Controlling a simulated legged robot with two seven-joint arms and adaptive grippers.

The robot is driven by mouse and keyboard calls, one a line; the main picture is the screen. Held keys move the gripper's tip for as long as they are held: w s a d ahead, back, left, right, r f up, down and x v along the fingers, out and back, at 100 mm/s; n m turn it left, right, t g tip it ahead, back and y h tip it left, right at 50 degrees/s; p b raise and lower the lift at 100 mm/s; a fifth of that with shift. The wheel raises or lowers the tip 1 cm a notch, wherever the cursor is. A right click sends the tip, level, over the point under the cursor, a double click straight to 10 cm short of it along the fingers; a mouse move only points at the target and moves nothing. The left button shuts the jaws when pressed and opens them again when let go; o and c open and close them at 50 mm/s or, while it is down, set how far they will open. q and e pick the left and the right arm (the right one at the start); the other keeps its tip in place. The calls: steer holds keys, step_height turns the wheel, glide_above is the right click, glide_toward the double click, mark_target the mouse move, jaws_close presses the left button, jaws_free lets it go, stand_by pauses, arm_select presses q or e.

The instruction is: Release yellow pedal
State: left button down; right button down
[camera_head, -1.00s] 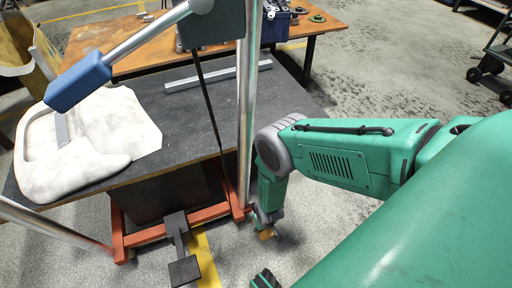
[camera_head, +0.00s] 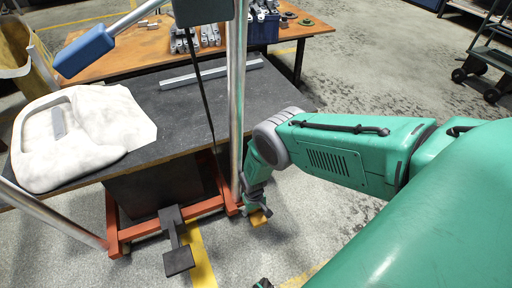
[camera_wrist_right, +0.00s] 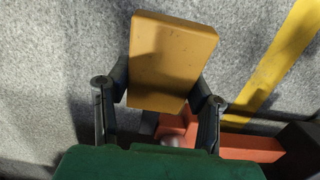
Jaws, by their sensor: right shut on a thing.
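The yellow pedal (camera_head: 259,218) is a small flat block low beside the right foot of an orange-red frame (camera_head: 170,232). In the right wrist view the yellow pedal (camera_wrist_right: 172,60) lies between the two dark fingers of my right gripper (camera_wrist_right: 165,90), which touch its sides. My right gripper (camera_head: 256,208) is shut on it, its arm reaching down from the right. The orange-red frame (camera_wrist_right: 250,147) shows just behind the pedal in the wrist view. The pedal's link to the frame is mostly hidden. My left gripper is out of view.
A black pedal (camera_head: 178,260) sticks out from the frame's front. A metal post (camera_head: 237,110) rises close to my right arm. A blue-handled lever (camera_head: 84,52) hangs upper left. A dark table (camera_head: 190,110) holds a pale padded piece (camera_head: 100,125).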

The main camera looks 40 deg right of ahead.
steer(key=shift+w+r, duration=0.1)
steer(key=shift+w, duration=0.05)
steer(key=c, duration=0.7)
jaws_free()
steer(key=shift+a, duration=0.1)
